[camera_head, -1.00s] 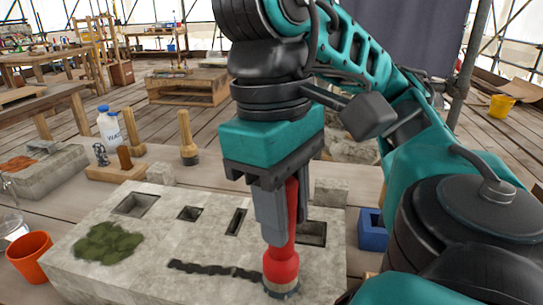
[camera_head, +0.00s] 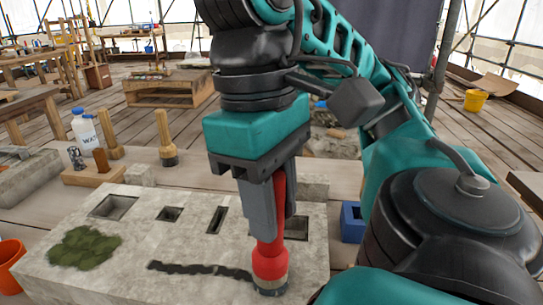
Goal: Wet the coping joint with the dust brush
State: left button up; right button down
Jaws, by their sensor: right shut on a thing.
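My right gripper (camera_head: 262,215) is shut on a red-handled brush, taken to be the dust brush (camera_head: 268,262), and holds it nearly upright. The brush's grey lower end is at the right end of a dark, ragged joint line (camera_head: 200,269) on the pale stone block (camera_head: 130,270). I cannot tell whether its bristles touch the stone. The brush's upper part is partly hidden by the gripper fingers. My left gripper is out of view.
The block has several square and slot recesses and a green moss patch (camera_head: 84,247). Behind it are a white water bottle (camera_head: 82,128), wooden-handled brushes (camera_head: 166,140) and a blue box (camera_head: 352,222). An orange bucket (camera_head: 8,265) is at the left edge.

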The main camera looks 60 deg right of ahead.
aim_at(277, 173)
jog(key=shift+f, duration=0.1)
notch_tip(277, 173, up, 3)
jog(key=p, duration=0.2)
jog(key=shift+f+p, duration=0.15)
jog(key=shift+p, duration=0.2)
notch_tip(277, 173, up, 4)
jog(key=p, duration=0.3)
jog(key=shift+f, duration=0.25)
jog(key=shift+r+p, duration=0.55)
jog(key=shift+p, duration=0.25)
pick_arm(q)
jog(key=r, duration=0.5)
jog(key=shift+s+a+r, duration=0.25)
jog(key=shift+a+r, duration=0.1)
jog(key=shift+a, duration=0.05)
pick_arm(e)
jog(key=shift+f, duration=0.1)
